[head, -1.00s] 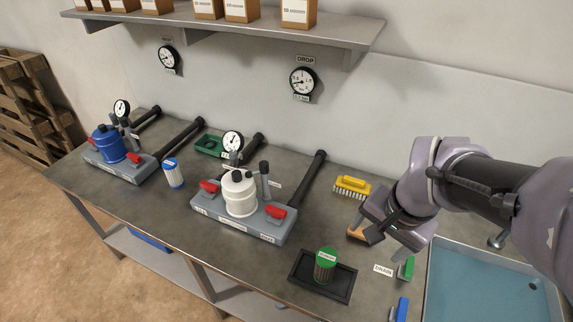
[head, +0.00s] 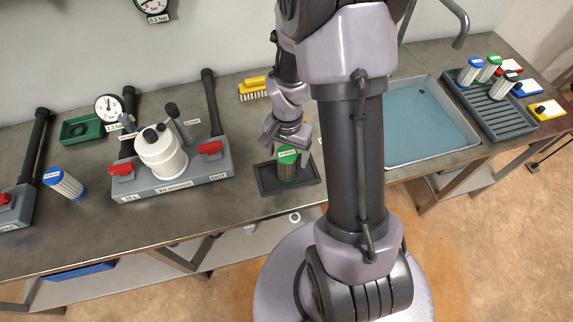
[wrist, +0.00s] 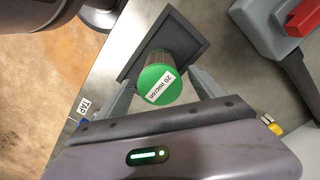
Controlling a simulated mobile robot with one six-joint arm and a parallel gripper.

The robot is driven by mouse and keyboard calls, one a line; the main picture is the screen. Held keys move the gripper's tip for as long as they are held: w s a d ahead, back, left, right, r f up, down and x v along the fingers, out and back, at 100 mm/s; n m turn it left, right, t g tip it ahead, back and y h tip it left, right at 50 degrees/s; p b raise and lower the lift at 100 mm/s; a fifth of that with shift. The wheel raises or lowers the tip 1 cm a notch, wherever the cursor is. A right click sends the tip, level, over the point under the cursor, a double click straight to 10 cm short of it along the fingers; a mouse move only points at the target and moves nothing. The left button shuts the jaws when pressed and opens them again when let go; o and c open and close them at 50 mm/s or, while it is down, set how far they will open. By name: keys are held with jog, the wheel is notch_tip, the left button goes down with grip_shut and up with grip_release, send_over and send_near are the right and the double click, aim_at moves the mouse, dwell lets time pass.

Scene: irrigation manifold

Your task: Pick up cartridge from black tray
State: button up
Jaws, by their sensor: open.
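The cartridge (head: 287,168) has a green cap and a dark mesh body. It stands in the black tray (head: 268,185) on the bench. In the wrist view its green cap (wrist: 160,85) carries a "20 micron" label, and the black tray (wrist: 188,28) lies beneath it. My gripper (head: 288,140) is at the cartridge, just behind it in the head view. In the wrist view the open fingers (wrist: 163,88) lie on either side of the cap. I cannot tell whether either finger touches it.
A grey manifold with a white filter housing (head: 162,155) and red valve handles stands left of the tray. A blue basin (head: 425,125) and a grey rack (head: 492,112) with several cartridges are at the right. A yellow brush (head: 252,89) lies behind.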

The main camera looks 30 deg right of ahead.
notch_tip(320, 180, down, 5)
jog(key=shift+a+b, duration=0.1)
jog(key=shift+b, duration=1.05)
jog(key=shift+s+r, duration=0.1)
jog(key=shift+r, duration=0.05)
jog(key=shift+c, duration=1.1)
jog(key=c, duration=1.4)
jog(key=shift+o, duration=0.2)
jog(key=shift+r, duration=0.1)
